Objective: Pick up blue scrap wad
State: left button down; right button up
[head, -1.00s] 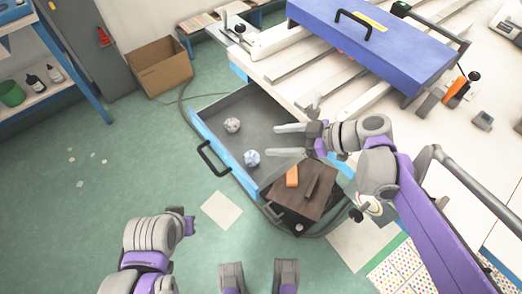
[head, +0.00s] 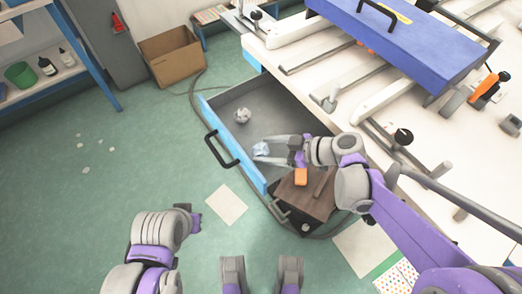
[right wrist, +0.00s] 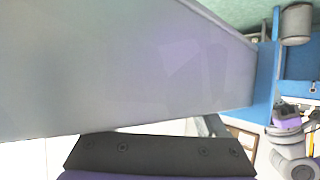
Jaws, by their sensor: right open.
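The blue scrap wad (head: 260,148), a small crumpled pale blue ball, lies in the open drawer (head: 209,112) near its front wall in the head view. My right gripper (head: 261,151) reaches in from the right, its jaws apart. Its two fingertips are close around the wad, one on the far side and one on the near side. I cannot tell whether they touch it. The right wrist view shows a large grey surface and a blue edge, and no wad.
A whitish crumpled wad (head: 242,116) lies farther back in the drawer. A brown box-like piece (head: 302,200) with an orange block (head: 301,176) on it stands right beside the drawer. The worktable (head: 290,60) edge rises behind the drawer. A cardboard box (head: 171,55) stands on the floor.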

jog(key=shift+w+a+f, duration=0.1)
jog(key=shift+a+f, duration=0.05)
jog(key=shift+a, duration=0.2)
jog(key=c, duration=1.1)
